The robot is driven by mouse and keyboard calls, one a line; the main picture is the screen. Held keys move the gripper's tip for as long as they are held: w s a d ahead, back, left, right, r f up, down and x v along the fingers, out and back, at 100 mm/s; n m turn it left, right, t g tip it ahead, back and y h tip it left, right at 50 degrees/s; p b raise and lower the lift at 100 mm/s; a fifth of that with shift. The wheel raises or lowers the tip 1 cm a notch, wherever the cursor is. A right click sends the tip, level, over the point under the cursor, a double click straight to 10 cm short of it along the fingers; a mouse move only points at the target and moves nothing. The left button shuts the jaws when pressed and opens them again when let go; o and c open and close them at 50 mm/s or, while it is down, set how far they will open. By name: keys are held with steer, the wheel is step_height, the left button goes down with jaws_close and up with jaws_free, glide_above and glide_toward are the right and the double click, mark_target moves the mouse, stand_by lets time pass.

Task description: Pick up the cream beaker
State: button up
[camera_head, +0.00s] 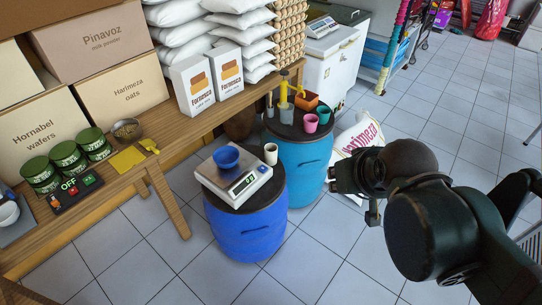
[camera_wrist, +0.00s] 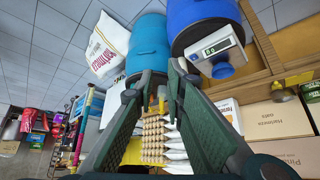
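The cream beaker (camera_head: 271,153) stands upright on the dark lid of the blue barrel (camera_head: 248,229), just right of the kitchen scale (camera_head: 232,180). A blue bowl (camera_head: 226,157) sits on the scale. My gripper (camera_head: 334,180) is right of the beaker in the head view, apart from it. In the wrist view my gripper (camera_wrist: 155,82) shows two spread fingers with nothing between them. The scale (camera_wrist: 214,48) and bowl (camera_wrist: 223,70) show there beyond the right finger. I cannot make out the beaker in the wrist view; the finger may hide it.
The wooden table (camera_head: 180,133) is left. Floor in front is clear.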

steer(key=o, duration=0.9)
steer(key=shift+w, duration=0.1)
